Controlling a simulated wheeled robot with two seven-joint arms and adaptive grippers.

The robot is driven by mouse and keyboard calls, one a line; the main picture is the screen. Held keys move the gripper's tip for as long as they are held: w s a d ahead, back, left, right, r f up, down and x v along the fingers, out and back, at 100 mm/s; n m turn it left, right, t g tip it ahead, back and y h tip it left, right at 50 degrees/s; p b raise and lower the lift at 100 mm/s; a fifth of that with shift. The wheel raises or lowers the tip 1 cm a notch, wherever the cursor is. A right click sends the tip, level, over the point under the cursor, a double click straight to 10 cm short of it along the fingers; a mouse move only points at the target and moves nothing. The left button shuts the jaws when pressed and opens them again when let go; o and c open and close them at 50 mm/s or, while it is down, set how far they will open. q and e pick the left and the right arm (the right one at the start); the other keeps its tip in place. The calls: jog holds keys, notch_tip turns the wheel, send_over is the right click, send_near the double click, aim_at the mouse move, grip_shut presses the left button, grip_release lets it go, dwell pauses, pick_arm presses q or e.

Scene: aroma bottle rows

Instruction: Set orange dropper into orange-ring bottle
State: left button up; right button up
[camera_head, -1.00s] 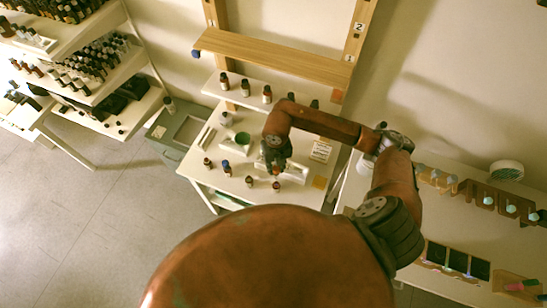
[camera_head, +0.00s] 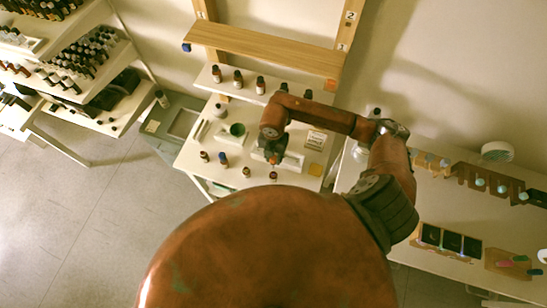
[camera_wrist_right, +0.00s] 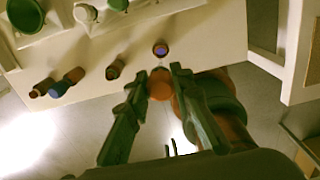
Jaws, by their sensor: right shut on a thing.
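My right gripper (camera_head: 271,158) hangs over the front right part of the white worktable (camera_head: 225,185). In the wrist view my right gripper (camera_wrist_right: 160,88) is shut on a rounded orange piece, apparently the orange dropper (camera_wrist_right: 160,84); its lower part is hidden. A small bottle with a purple-looking ring (camera_wrist_right: 160,49) stands just beyond the fingertips, apart from them in the picture. To its left stand a brown bottle (camera_wrist_right: 114,70), a blue-marked bottle (camera_wrist_right: 70,80) and a reddish-brown bottle (camera_wrist_right: 42,88). I cannot tell which bottle has the orange ring. My left gripper is not in view.
A green dish (camera_head: 237,130) and a white tray stand behind the row. Several brown bottles line the raised shelf (camera_head: 225,92) at the back. Crowded bottle shelves (camera_head: 85,60) stand on the left. A second table (camera_head: 430,205) with wooden racks stands on the right.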

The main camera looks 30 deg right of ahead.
jog(key=shift+f+b, duration=1.45)
jog(key=shift+f, duration=0.55)
jog(key=shift+f, duration=0.15)
jog(key=shift+f, duration=0.15)
jog(key=shift+f+b, duration=1.85)
jog(key=shift+f, duration=0.3)
jog(key=shift+f, duration=0.15)
jog(key=shift+f+b, duration=1.05)
jog(key=shift+f, duration=0.2)
jog(key=o, duration=0.7)
